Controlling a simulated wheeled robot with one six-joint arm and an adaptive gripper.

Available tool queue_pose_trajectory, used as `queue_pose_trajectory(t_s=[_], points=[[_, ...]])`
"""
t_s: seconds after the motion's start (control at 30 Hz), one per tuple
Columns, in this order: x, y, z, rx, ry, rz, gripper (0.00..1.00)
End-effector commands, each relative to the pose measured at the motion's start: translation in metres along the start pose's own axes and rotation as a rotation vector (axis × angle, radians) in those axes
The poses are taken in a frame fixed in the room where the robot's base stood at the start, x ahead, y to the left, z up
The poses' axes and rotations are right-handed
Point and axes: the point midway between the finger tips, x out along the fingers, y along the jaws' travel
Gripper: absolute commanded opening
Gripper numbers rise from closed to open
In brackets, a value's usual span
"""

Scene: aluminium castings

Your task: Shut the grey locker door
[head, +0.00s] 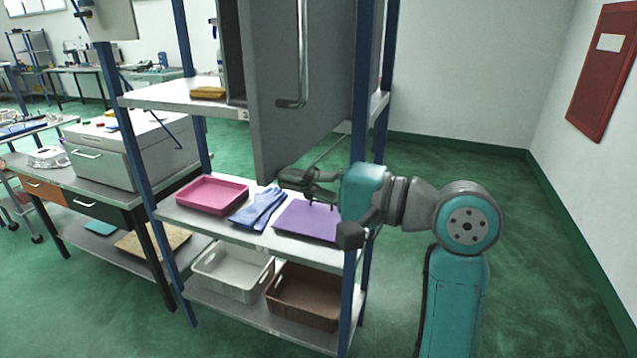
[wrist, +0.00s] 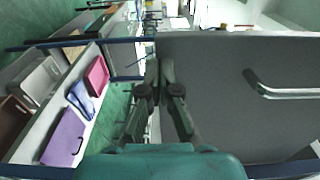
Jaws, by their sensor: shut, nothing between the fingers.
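The grey locker door (head: 325,85) stands open in front of the blue-posted shelf rack. Its long metal handle (head: 303,50) faces the head camera. A dark gap of the locker shows at the door's left edge. In the wrist view the door (wrist: 220,75) fills the right side, with its handle (wrist: 285,92) at far right. My gripper (head: 290,178) is shut and empty, by the door's lower edge. In the wrist view its fingertips (wrist: 158,62) lie near the door's left edge. I cannot tell whether they touch it.
A white bin (head: 232,272) and brown bin (head: 303,295) are lower down. A yellow cloth (head: 208,92) lies left of the locker. Open floor lies right.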

Motion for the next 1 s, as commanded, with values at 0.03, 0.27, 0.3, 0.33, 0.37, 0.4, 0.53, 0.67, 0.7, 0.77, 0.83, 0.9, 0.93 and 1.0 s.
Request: queue_pose_trajectory(t_s=[0.03, 0.27, 0.3, 0.33, 0.37, 0.4, 0.53, 0.67, 0.7, 0.77, 0.83, 0.9, 0.93, 1.0], points=[[0.002, 0.000, 0.000, 0.000, 0.000, 0.000, 0.00], [0.003, 0.000, 0.000, 0.000, 0.000, 0.000, 0.00], [0.003, 0.000, 0.000, 0.000, 0.000, 0.000, 0.00], [0.003, 0.000, 0.000, 0.000, 0.000, 0.000, 0.00], [0.003, 0.000, 0.000, 0.000, 0.000, 0.000, 0.00], [0.003, 0.000, 0.000, 0.000, 0.000, 0.000, 0.00], [0.006, 0.000, 0.001, 0.000, 0.008, 0.000, 0.00], [0.016, 0.000, 0.002, 0.001, 0.033, 0.001, 0.00], [0.021, 0.000, 0.003, 0.001, 0.045, 0.001, 0.00], [0.029, 0.000, 0.003, 0.000, 0.069, 0.000, 0.00], [0.041, 0.000, 0.004, 0.000, 0.102, 0.001, 0.00], [0.055, 0.000, 0.004, 0.001, 0.142, 0.000, 0.00], [0.061, 0.000, 0.004, 0.000, 0.161, 0.000, 0.00], [0.078, 0.000, 0.003, 0.000, 0.209, 0.000, 0.00]])
